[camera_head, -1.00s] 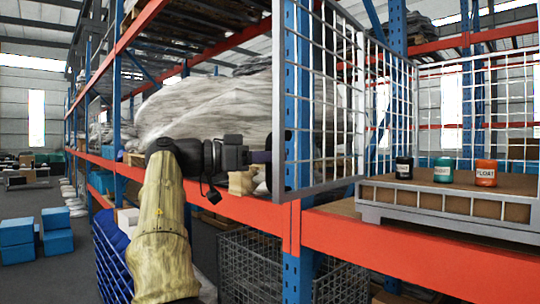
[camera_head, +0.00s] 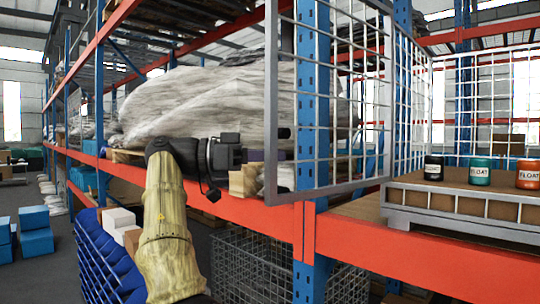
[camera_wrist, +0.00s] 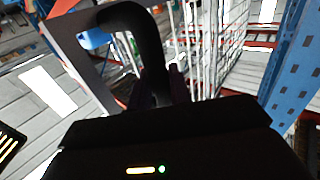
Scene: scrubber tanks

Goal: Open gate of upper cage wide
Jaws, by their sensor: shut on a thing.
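The upper cage (camera_head: 405,219) stands on the red shelf beam, with wire walls and a grey base frame. Its wire mesh gate (camera_head: 338,184) stands swung out to the left, in front of a blue post, so the cage front is uncovered.
Black (camera_head: 433,168), green (camera_head: 480,172) and orange (camera_head: 528,174) cans stand in the cage. A blue rack post (camera_head: 312,120) is behind the gate. The red beam (camera_head: 420,258) crosses below it. A lower wire cage (camera_head: 245,268) is underneath. The left floor (camera_head: 48,275) has free room.

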